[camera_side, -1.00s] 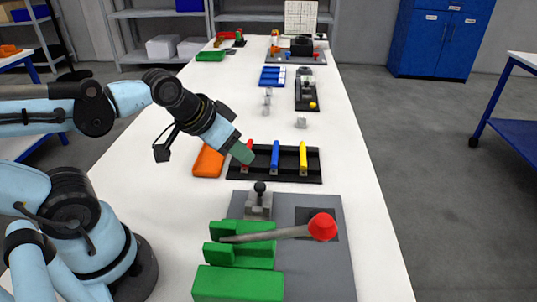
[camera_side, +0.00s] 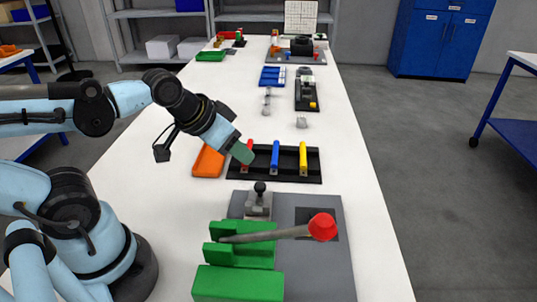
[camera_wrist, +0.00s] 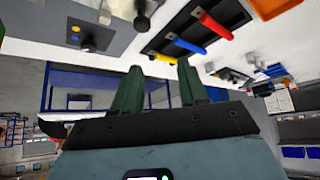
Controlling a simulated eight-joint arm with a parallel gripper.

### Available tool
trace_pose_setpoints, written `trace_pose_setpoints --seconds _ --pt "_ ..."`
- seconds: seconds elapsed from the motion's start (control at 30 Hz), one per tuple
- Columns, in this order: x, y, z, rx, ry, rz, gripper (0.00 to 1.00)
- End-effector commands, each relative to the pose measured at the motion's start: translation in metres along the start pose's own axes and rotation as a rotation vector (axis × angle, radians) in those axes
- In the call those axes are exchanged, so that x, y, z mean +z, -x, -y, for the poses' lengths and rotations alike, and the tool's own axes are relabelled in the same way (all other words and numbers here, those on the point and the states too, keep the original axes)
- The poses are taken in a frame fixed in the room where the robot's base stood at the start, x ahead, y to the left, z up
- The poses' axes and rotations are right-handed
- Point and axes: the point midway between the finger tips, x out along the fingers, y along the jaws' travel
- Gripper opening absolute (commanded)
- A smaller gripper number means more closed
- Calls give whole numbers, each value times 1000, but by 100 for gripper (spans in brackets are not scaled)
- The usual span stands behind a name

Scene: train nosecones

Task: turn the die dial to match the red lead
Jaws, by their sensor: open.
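My gripper (camera_side: 243,152) is over the left part of the black rack. In the wrist view my gripper (camera_wrist: 159,90) shows two green fingers apart, with nothing between them. The red lead (camera_wrist: 214,25) appears to be the red bar in the black rack (camera_wrist: 236,12); in the side view it is partly hidden behind my gripper. A dark round knob (camera_wrist: 88,43), apparently the die dial, sits on a dark square panel with yellow and blue dots beside it. My gripper is apart from it.
A blue bar (camera_side: 275,156) and a yellow bar (camera_side: 303,157) lie in the rack. An orange block (camera_side: 208,162) is left of it. Green blocks (camera_side: 238,284), a grey lever with a red end (camera_side: 322,227) and a black ball knob (camera_side: 260,187) stand nearer on the grey plate.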

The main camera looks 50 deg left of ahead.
Motion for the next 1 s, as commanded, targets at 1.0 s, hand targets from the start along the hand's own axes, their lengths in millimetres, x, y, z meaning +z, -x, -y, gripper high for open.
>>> trace_pose_setpoints --seconds 1.0 --pt "-50 -34 -103 500 -901 208 61"
